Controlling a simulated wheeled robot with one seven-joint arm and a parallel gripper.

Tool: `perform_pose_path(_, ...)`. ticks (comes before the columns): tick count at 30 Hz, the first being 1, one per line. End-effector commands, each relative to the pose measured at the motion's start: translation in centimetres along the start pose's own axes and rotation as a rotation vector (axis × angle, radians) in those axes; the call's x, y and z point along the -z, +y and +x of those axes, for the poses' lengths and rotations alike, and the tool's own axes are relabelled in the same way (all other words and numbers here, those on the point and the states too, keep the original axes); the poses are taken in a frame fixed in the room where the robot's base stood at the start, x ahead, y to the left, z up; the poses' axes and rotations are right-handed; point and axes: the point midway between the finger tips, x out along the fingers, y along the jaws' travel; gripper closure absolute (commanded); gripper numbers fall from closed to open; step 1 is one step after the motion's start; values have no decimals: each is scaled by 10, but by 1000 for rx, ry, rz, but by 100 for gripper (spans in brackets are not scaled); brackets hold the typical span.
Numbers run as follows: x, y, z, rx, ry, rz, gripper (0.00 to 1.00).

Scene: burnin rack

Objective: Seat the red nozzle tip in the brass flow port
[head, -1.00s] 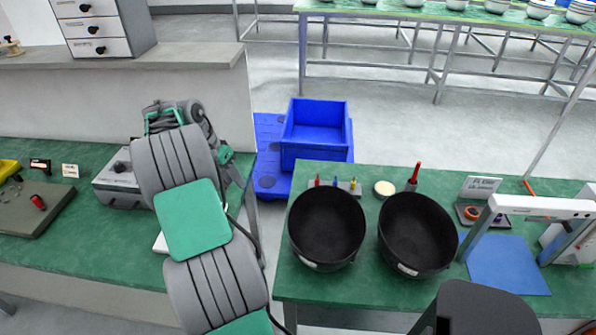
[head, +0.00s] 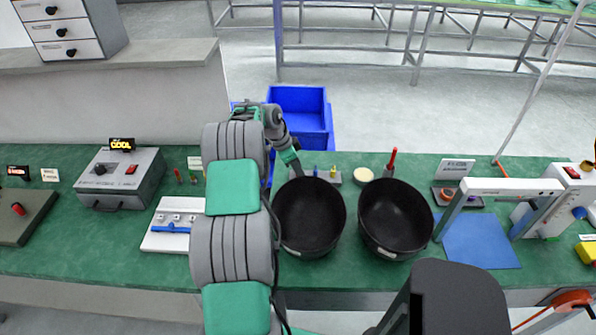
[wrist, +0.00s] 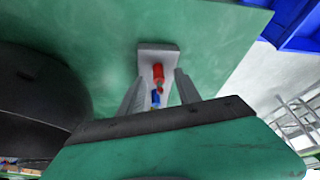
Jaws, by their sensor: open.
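The red nozzle tip (wrist: 158,73) stands in a pale grey holder (wrist: 158,52) with a blue tip (wrist: 155,97) beside it, in the wrist view. My gripper (wrist: 160,77) is open, with its fingers on either side of the red tip and apart from it. In the head view the holder (head: 336,180) stands behind the left black bin. My gripper (head: 294,167) is at its left end, and the arm hides the red tip there. The blue and yellow tips show. I cannot make out the brass flow port in either view.
Two black bins (head: 310,217) (head: 396,220) stand just in front of the holder. A round pale lid (head: 363,175) and a red-handled tool (head: 391,163) are to its right. A blue crate (head: 300,108) is behind the bench. A white fixture plate (head: 172,228) lies left of my arm.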

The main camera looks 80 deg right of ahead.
Motion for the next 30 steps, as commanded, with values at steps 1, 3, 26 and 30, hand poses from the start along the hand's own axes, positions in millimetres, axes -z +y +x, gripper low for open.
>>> perform_pose_path(1, 0, 0, 0, 0, 0, 0, 60)
perform_pose_path(3, 0, 0, 0, 0, 0, -1, 64)
perform_pose_path(26, 0, 0, -1, 0, 0, -2, 100)
perform_pose_path(30, 0, 0, -1, 0, 0, -1, 100)
